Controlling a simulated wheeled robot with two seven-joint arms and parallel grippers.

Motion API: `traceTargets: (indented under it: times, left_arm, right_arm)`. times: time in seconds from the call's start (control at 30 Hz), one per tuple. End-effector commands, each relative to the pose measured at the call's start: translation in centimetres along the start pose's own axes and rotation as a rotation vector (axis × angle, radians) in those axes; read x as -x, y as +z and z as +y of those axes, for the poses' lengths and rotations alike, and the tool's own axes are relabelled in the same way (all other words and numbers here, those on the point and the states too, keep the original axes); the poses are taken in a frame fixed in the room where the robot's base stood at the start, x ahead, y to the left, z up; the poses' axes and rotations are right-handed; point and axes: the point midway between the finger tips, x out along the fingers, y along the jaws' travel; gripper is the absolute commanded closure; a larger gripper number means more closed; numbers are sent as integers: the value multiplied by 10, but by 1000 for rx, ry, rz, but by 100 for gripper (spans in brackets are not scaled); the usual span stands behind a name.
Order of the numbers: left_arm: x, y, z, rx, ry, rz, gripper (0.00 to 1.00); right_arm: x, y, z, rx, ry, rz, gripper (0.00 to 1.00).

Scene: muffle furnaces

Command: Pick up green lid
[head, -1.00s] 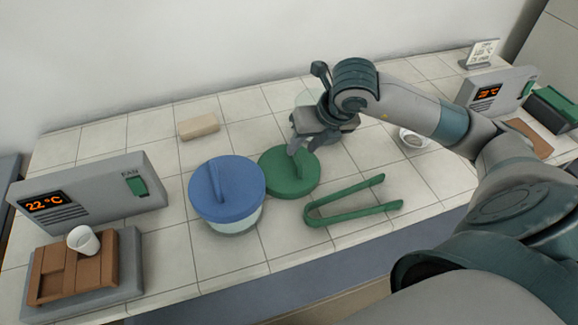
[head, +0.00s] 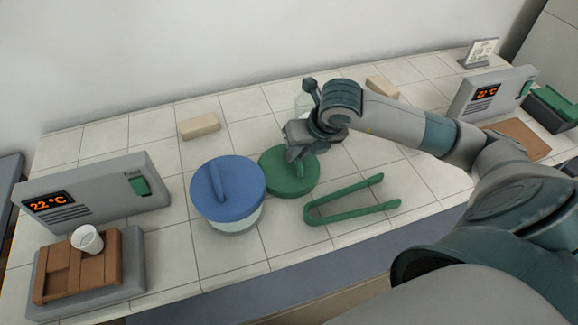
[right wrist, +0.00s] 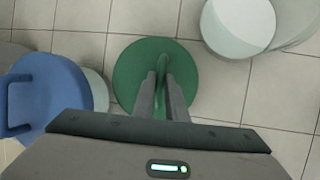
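The green lid (head: 283,181) is round with an upright handle and lies near the middle of the counter, just right of the blue lid (head: 240,187). My right gripper (head: 301,155) is directly over the green lid and hides part of it. In the right wrist view the green lid (right wrist: 128,75) is below the gripper. Its handle (right wrist: 162,72) stands between my two right fingers (right wrist: 162,95), with little space on either side. I cannot tell whether the fingers press on the handle. My left gripper is out of view.
The blue lid sits on a pale container (head: 238,226). Green tongs (head: 350,214) lie front right of the green lid. A clear bottle (head: 305,103) stands behind my gripper. A white round vessel (right wrist: 240,22) shows in the wrist view. Beige blocks (head: 200,126) lie farther back.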

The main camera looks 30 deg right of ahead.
Motion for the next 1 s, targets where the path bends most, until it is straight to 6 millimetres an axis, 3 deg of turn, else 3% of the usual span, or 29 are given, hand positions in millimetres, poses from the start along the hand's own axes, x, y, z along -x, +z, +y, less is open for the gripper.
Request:
traceTargets:
  times: [0.57,0.73,0.9,1.0]
  left_arm:
    - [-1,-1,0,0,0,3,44]
    - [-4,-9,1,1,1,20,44]
    - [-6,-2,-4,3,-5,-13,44]
    - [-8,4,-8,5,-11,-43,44]
  right_arm:
    - [5,3,1,0,0,-2,100]
    - [18,9,4,0,2,-5,100]
    - [38,17,9,1,2,-7,100]
    - [52,10,-6,0,-3,-3,100]
